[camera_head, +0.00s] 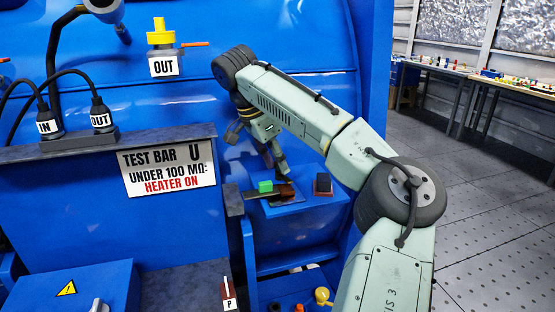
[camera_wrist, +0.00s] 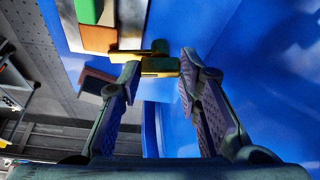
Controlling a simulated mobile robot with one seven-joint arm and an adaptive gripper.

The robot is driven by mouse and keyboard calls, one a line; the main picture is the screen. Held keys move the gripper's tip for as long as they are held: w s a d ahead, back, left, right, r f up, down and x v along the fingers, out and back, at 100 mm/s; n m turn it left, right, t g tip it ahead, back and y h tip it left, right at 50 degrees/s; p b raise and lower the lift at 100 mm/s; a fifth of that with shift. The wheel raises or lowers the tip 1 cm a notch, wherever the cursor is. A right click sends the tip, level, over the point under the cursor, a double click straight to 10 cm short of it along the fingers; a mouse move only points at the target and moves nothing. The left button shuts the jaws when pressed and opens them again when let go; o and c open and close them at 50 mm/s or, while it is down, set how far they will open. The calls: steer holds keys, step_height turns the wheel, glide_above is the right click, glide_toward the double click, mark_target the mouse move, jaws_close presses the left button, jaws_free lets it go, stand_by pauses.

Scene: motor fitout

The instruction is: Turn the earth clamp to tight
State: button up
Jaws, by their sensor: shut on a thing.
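The earth clamp seems to be the small brass-coloured piece (camera_wrist: 158,66) in the wrist view. No label on it can be read. My gripper (camera_wrist: 161,64) has its two fingertips on either side of this piece and is shut on it. In the head view my gripper (camera_head: 281,172) reaches down to the small blue ledge, its tips at the fittings there. A green block (camera_head: 265,186) sits just left of the tips; it also shows at the top of the wrist view (camera_wrist: 88,10), beside a copper-coloured plate (camera_wrist: 97,38). My fingers partly hide the clamp in the head view.
A dark block with a red base (camera_head: 323,184) stands close to the right of my gripper. A blue machine wall rises behind. A sign reading TEST BAR U (camera_head: 168,170) and a yellow-topped OUT fitting (camera_head: 161,35) are to the left. Open floor lies at right.

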steer(key=shift+m+g, duration=0.5)
steer(key=shift+m, duration=0.7)
steer(key=o, duration=1.1)
steer(key=shift+o, duration=0.2)
